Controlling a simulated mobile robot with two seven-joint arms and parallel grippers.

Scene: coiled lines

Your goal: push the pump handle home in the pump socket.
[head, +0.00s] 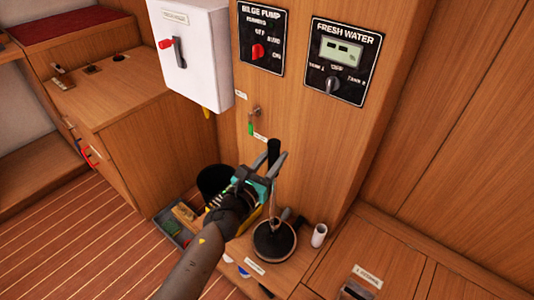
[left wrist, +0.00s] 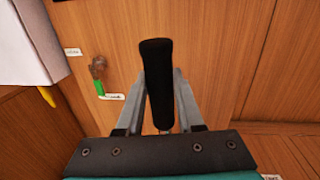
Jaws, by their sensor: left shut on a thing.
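The pump handle has a black grip, seen in the head view (head: 273,150) and upright and large in the left wrist view (left wrist: 157,75). My left gripper (head: 274,165) is shut on it, with a finger on either side of the grip (left wrist: 160,110). A thin metal rod shows below the gripper, above a round black pump base (head: 273,241) on the low wooden ledge. The handle stands nearly upright over this base. I cannot make out the socket opening or tell whether the handle's lower end is in it. My right gripper is not in view.
A white cylinder (head: 319,236) stands right of the pump base. A dark bucket (head: 213,182) and a grey tray (head: 172,226) with small items are at the left. A small valve with a green lever (head: 251,127) sticks out of the panel behind.

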